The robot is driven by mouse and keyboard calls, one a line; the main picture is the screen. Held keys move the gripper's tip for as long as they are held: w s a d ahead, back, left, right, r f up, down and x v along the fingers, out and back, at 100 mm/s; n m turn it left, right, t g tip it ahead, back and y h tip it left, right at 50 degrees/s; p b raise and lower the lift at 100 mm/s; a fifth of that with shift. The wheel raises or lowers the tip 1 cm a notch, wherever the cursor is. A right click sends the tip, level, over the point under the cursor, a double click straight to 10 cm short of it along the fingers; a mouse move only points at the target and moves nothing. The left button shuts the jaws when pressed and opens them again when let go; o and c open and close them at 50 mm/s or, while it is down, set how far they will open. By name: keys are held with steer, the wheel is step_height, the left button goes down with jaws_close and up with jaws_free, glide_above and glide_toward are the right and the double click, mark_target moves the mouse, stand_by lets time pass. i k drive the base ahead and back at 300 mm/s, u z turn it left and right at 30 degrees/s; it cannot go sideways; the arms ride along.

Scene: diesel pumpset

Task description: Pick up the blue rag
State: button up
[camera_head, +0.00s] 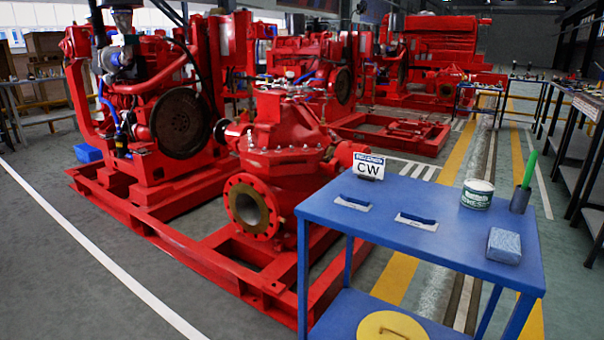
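The blue rag (504,245) is a folded, light-blue block-shaped cloth. It lies on the blue table (455,255) near its right front edge. It sits apart from the other items on the tabletop, in front of the dark cup. No part of it looks covered. My gripper is not in view.
The tabletop also holds a white-and-green tin (477,194), a dark cup (520,200) with a green stick, a CW sign (368,166) and two flat blue-and-white pieces. A yellow disc (392,326) lies on the lower shelf. A red pumpset (282,150) stands left; grey floor (60,270) is clear.

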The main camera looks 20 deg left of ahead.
mark_target(503, 247)
steer(key=z, duration=1.35)
steer(key=k, duration=0.7)
steer(key=u, duration=1)
steer(key=i, duration=0.5)
steer(key=u, duration=0.05)
